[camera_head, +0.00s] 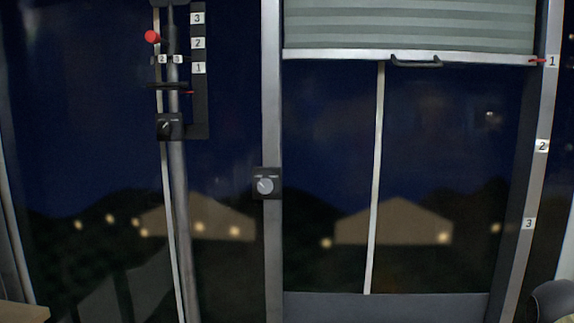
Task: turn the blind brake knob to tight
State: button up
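The likely blind brake knob (265,186) is a grey round knob on a small dark plate, on the metal post left of the blind window. Small pale markings sit above it, too small to read, so I cannot tell its setting. The pleated grey-green blind (410,25) covers only the top of the window. Its pale bottom rail (330,55) carries a dark handle (416,62). A red pointer (537,61) at the rail's right end is level with mark 1. My gripper is not in view.
A pole (178,200) at left carries a second dark knob box (169,127), a red ball (152,37) and a scale strip (198,100) marked 1 to 3. A dark rounded shape (553,300) is at bottom right. A light surface corner (22,315) shows at bottom left.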

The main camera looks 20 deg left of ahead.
aim_at(264, 185)
jog(key=z, duration=2.25)
jog(key=k, duration=1.15)
jog(key=u, duration=2.25)
